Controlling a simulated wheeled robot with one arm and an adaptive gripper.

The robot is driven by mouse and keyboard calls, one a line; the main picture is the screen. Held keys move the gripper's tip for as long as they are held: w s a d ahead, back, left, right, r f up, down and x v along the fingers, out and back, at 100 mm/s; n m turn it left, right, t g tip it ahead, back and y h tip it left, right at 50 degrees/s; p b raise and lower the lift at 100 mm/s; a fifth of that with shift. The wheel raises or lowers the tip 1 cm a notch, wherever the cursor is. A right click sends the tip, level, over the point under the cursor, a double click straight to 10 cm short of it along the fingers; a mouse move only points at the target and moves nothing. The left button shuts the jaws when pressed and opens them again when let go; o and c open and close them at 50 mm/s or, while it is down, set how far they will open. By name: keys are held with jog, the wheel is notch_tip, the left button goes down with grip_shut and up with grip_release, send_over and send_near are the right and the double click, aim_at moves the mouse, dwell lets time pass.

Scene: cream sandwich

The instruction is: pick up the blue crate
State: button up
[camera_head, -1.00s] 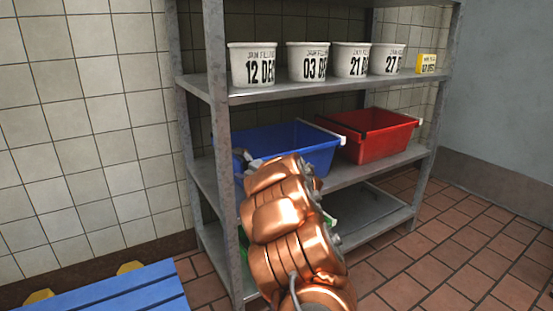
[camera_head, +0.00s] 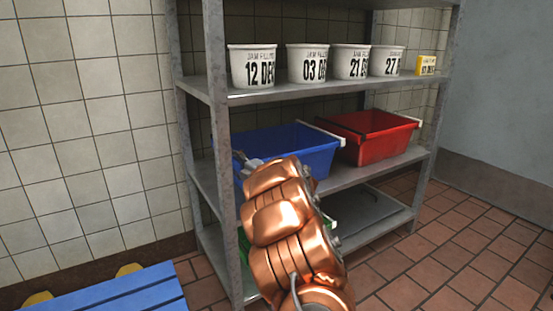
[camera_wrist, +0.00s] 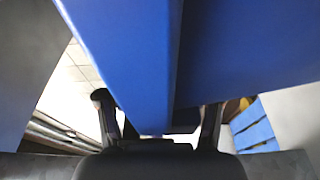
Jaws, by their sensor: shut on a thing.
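The blue crate (camera_head: 305,152) is at the middle shelf, left of the red crate. Its front left part is hidden behind my copper arm. My gripper (camera_head: 250,163) is at the crate's left end, partly hidden by the arm and the shelf post. In the wrist view my gripper (camera_wrist: 157,118) has a dark finger on each side of the blue crate's wall (camera_wrist: 135,60), and is shut on it. The wall fills the top middle of that view. I cannot tell whether the crate's base touches the shelf.
The grey rack's front post (camera_head: 222,150) stands close to my gripper. The red crate (camera_head: 375,145) sits right beside the blue one. Several white tubs (camera_head: 252,67) and a yellow box (camera_head: 426,66) stand on the shelf above. A blue slatted pallet (camera_head: 110,292) lies on the floor at left.

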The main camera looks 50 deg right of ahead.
jog(key=shift+f, duration=0.15)
grip_shut()
